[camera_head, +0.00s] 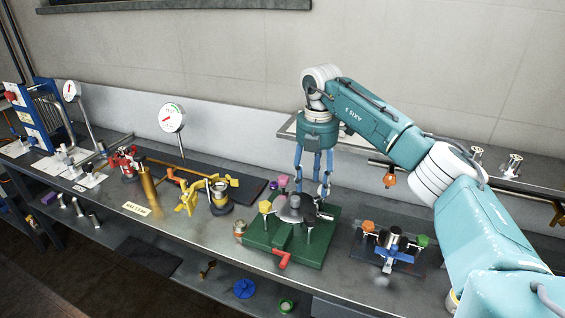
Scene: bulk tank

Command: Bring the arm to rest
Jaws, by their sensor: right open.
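My right arm comes in from the right side of the head view and bends down over the bench. Its gripper (313,187) points straight down with its blue fingers apart, and nothing shows between them. The fingertips are above or just behind the back part of a green base plate (272,242). This plate bears several coloured knobs, a grey round cap and a red handle (282,259) at its front. I cannot tell whether the fingers touch anything there. My left gripper does not show.
The steel bench (215,238) holds a yellow valve (190,199), a red valve (124,161) and dial gauges (172,118). Right of the green plate is a dark plate with a blue-handled fitting (388,253). A wall stands behind. A lower shelf holds a blue wheel (244,288).

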